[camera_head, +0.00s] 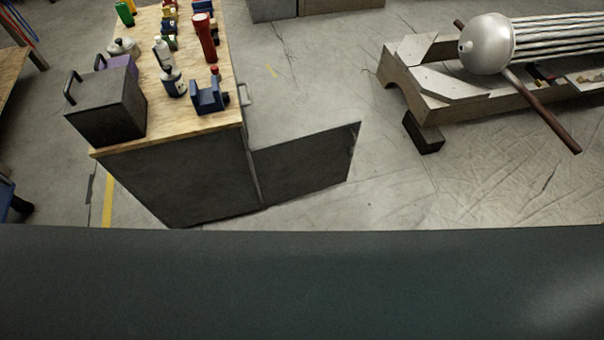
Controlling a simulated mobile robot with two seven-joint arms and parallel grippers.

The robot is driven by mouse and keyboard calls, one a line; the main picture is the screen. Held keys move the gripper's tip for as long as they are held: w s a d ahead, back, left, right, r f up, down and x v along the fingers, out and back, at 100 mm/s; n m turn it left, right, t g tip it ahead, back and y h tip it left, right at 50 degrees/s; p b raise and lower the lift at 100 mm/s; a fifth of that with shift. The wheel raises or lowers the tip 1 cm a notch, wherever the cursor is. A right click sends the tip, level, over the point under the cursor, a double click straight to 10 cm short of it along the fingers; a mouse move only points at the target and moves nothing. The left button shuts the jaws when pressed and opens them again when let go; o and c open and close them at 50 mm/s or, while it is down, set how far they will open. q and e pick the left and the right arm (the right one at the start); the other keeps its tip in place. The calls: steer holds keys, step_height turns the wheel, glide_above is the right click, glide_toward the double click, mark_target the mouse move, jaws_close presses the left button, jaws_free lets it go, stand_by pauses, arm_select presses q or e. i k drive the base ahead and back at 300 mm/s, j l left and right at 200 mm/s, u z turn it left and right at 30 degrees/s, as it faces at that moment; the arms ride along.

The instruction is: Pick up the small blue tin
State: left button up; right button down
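I cannot pick out a small blue tin for certain. Several small items stand on a wooden-topped cabinet (135,142) at the upper left. Among them is a dark blue blocky object (208,97) near the right edge, shaped more like a holder or clamp than a tin. Another blue item (203,6) is at the back, cut by the picture's top edge. A dark bottle with a pale label (174,84) stands left of the blocky object. Neither of my grippers is in view.
A dark metal box with handles (107,104) stands at the cabinet top's front left. The cabinet's grey door (305,163) hangs open to the right. Bare floor (320,75) lies between.

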mark_target(176, 88)
steer(key=i+l+u, duration=0.9)
steer(key=k+l, duration=0.05)
steer(key=l, duration=0.05)
